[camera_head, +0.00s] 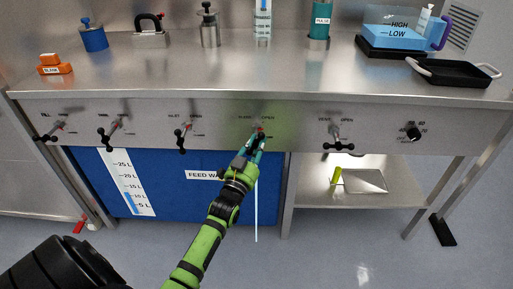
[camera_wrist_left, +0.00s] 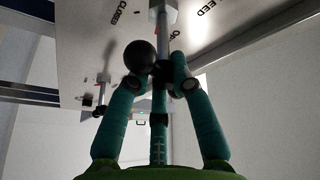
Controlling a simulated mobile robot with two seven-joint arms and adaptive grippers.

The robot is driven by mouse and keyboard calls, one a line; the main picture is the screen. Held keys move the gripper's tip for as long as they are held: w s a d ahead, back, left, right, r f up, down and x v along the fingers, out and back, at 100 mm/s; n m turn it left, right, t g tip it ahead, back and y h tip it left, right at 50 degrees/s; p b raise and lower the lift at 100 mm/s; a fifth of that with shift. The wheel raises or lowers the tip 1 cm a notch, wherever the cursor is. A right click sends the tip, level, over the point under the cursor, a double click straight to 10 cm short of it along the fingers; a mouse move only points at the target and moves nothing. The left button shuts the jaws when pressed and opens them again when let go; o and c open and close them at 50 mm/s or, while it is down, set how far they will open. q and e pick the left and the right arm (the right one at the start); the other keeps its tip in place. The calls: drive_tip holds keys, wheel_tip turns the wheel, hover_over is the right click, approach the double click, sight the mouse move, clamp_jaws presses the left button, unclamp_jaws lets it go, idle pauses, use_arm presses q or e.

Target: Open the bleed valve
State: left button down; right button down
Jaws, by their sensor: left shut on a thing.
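The bleed valve (camera_head: 261,130) is on the front panel of the steel bench, at the centre of the head view. A "BLEED" label and a "CLOSED" label show upside down in the wrist view. Its handle has a black ball (camera_wrist_left: 138,57) and a grey stem (camera_wrist_left: 163,35). My left gripper (camera_head: 255,143) reaches up to the valve from below, its teal fingers shut on the handle. In the wrist view the ball sticks out to the left of the fingertips. The fingers hide part of the handle. My right gripper is not in view.
Similar valves flank it: the inlet valve (camera_head: 182,136) to the left and the vent valve (camera_head: 336,138) to the right. A black knob (camera_head: 413,133) sits farther right. A blue feed water tank (camera_head: 180,190) stands under the bench. A thin white tube hangs below the gripper.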

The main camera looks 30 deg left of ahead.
use_arm(q)
drive_tip(key=n+y, duration=0.1)
drive_tip(key=n, duration=0.2)
drive_tip(key=n+y+b, duration=0.1)
drive_tip(key=n+y, duration=0.1)
drive_tip(key=n, duration=0.2)
drive_tip(key=shift+n+t+y, duration=0.3)
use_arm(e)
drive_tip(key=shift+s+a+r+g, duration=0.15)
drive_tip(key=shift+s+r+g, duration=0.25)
use_arm(q)
drive_tip(key=shift+n, duration=0.3)
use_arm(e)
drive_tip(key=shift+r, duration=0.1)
use_arm(q)
drive_tip(key=c, duration=1.1)
unclamp_jaws()
drive_tip(key=shift+w, duration=0.1)
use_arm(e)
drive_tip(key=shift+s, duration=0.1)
use_arm(q)
drive_tip(key=v, duration=1.2)
drive_tip(key=shift+d+f, duration=0.1)
